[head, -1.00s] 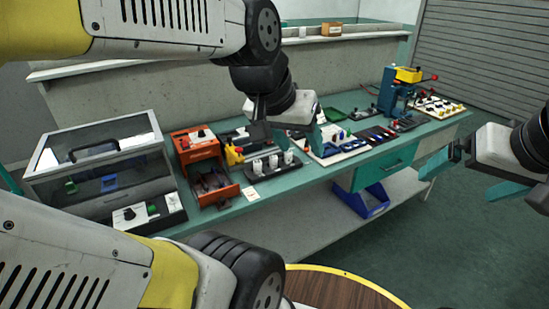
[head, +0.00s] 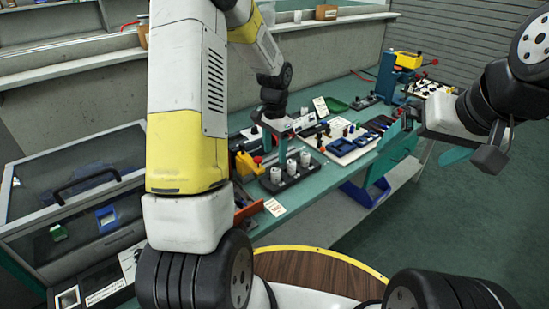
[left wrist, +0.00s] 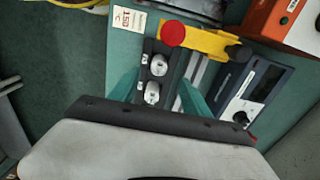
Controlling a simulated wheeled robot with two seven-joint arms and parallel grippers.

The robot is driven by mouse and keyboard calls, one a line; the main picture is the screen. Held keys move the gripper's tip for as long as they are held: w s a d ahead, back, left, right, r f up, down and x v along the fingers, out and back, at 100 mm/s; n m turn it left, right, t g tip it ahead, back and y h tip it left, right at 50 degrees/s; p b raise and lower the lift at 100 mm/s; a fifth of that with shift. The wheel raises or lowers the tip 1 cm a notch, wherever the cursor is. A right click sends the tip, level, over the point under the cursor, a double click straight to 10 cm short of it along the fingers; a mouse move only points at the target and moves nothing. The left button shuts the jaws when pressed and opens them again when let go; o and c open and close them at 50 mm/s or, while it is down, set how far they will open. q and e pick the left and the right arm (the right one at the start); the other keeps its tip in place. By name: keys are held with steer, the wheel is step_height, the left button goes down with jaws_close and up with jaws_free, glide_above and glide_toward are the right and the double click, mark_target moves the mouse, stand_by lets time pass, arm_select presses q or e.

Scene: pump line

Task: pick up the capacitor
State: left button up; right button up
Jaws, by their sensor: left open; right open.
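Three pale cylindrical capacitors stand upright in a dark rack (head: 284,182): a front one (head: 276,174), a middle one (head: 291,167) and a rear one (head: 305,158). My left gripper (head: 270,139) is above and behind the rack in the head view, its fingers partly hidden. In the left wrist view my open left gripper (left wrist: 160,77) has its teal fingers on either side of two capacitors, an upper one (left wrist: 158,65) and a lower one (left wrist: 152,93). It holds nothing. Contact cannot be told. My right gripper (head: 432,143) is open and empty, right of the bench.
A dark meter (left wrist: 254,90) is to the right there. A clear-lidded case (head: 75,190) stands at the left. A blue bin (head: 365,194) is below the bench.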

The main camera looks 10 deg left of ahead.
mark_target(276, 168)
arm_select(q)
step_height(276, 168, down, 8)
steer(key=shift+w+d+f, duration=0.15)
steer(key=shift+f, duration=0.1)
jaws_close()
stand_by(0.4)
